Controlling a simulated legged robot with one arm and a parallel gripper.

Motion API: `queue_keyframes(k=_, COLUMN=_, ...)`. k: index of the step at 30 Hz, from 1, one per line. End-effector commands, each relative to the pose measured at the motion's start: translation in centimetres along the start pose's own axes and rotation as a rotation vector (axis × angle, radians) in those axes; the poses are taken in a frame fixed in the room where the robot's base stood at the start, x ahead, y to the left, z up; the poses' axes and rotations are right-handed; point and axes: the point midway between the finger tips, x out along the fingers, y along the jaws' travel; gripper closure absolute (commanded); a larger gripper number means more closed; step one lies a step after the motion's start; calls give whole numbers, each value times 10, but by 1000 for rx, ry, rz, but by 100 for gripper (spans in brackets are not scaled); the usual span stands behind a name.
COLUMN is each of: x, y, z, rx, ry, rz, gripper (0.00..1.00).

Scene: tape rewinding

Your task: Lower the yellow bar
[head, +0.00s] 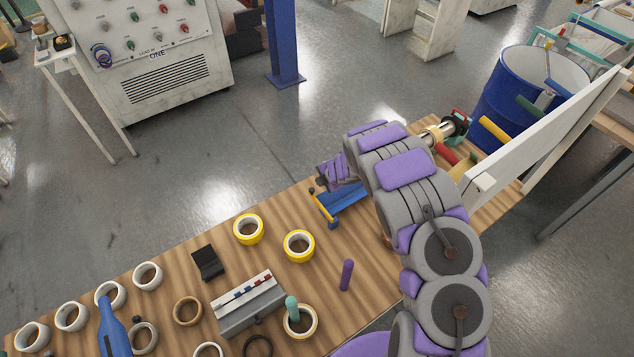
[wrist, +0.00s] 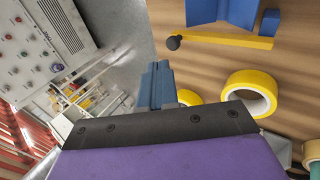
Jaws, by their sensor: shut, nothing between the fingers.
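The yellow bar (head: 323,209) is a thin bar with a black knob at one end. It is part of a blue device (head: 345,198) on the wooden table. My gripper (head: 322,178) is just above and behind the device in the head view. Its blue fingers (wrist: 157,82) are shut, empty, and apart from the bar in the wrist picture. My arm hides part of the device's right side.
Yellow tape rolls (head: 248,229) lie left of the device, and a purple peg (head: 346,274) stands in front. A white panel (head: 545,130) and blue barrel (head: 525,95) stand right.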

Motion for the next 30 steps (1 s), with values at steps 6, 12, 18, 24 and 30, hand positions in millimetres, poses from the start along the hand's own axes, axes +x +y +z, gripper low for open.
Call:
queue_keyframes(k=6, x=-31, y=1, z=1, rx=0, ry=-1, rz=2, gripper=100)
queue_keyframes(k=12, x=-59, y=1, z=2, rx=1, ry=-3, rz=1, gripper=100)
queue_keyframes(k=18, x=-79, y=1, z=1, rx=0, ry=0, rz=2, gripper=100)
queue_keyframes(k=24, x=-86, y=0, z=1, rx=2, ry=1, rz=-1, gripper=100)
queue_keyframes(k=30, x=-87, y=0, z=1, rx=2, ry=1, rz=0, gripper=100)
